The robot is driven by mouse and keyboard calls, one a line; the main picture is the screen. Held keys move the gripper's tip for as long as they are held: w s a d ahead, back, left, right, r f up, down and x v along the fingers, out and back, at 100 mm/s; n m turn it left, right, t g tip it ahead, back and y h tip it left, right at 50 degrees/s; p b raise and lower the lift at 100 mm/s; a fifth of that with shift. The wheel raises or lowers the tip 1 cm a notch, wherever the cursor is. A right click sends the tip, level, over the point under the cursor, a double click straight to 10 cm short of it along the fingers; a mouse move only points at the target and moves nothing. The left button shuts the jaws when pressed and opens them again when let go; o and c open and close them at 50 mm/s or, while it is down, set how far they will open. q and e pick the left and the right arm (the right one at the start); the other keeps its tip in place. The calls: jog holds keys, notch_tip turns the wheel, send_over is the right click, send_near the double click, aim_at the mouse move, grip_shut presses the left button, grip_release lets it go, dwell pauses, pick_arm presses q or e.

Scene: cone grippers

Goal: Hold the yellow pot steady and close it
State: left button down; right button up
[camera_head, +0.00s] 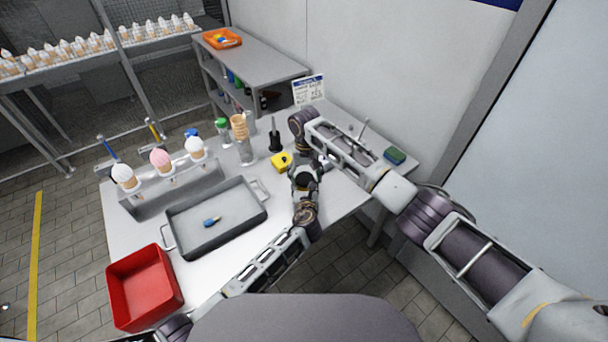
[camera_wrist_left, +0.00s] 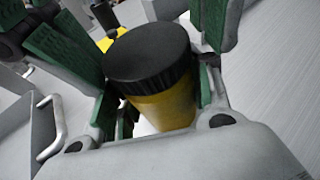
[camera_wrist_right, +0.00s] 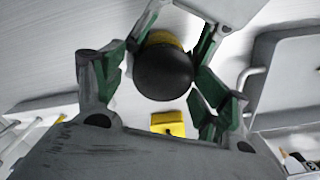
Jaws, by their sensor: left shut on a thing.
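The yellow pot (camera_wrist_left: 165,108) stands between my left gripper's (camera_wrist_left: 160,95) fingers, which are shut on its body. A round black lid (camera_wrist_left: 148,52) sits on top of the pot; I cannot tell how tightly it is seated. In the right wrist view the lid (camera_wrist_right: 164,73) hides most of the pot, leaving a yellow strip (camera_wrist_right: 166,38). My right gripper (camera_wrist_right: 163,72) is open, its green-padded fingers on either side of the lid, with a gap on the left side. In the head view the grippers meet near the table's right part and largely hide the pot.
A yellow block-like object (camera_head: 281,161) lies beside the grippers. A grey tray (camera_head: 180,243) holds a small blue item (camera_head: 211,222). A red bin (camera_head: 146,287), cone rack (camera_head: 172,190), black bottle (camera_head: 275,140) and green sponge (camera_head: 395,156) are also on the table (camera_head: 122,232).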

jog(key=shift+o, duration=0.5)
jog(key=shift+a+r, duration=0.1)
jog(key=shift+r, duration=2.3)
